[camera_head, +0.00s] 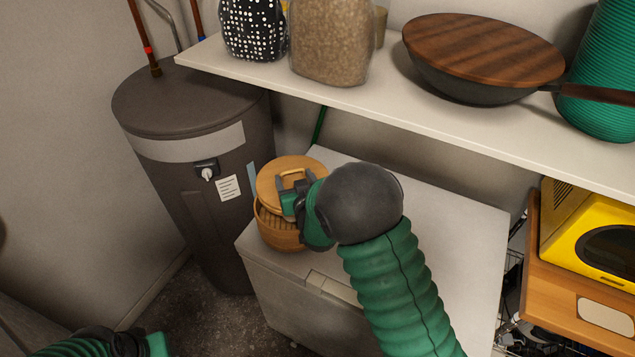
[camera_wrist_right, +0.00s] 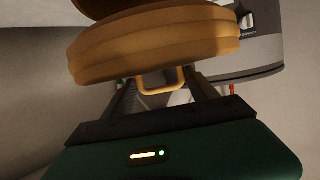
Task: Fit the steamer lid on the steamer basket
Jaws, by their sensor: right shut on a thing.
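The round tan steamer lid (camera_head: 272,178) is just above the steamer basket (camera_head: 276,235), a woven basket standing on the left part of a white chest top. The lid looks tilted, with a gap at its left; whether its rim touches the basket is unclear. My right gripper (camera_head: 293,197) is shut on the lid by its loop handle and hides the right side of lid and basket. In the right wrist view the lid (camera_wrist_right: 155,45) fills the top, its handle (camera_wrist_right: 160,80) between the fingers. My left gripper (camera_head: 150,345) shows only partly at the bottom left; its fingers cannot be made out.
The white chest (camera_head: 430,205) has free room right of the basket. A dark grey tank (camera_head: 190,130) stands close on the left. A white shelf (camera_head: 390,110) with jars and a wood-topped pan (camera_head: 480,55) overhangs the back. A yellow appliance (camera_head: 595,240) is at right.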

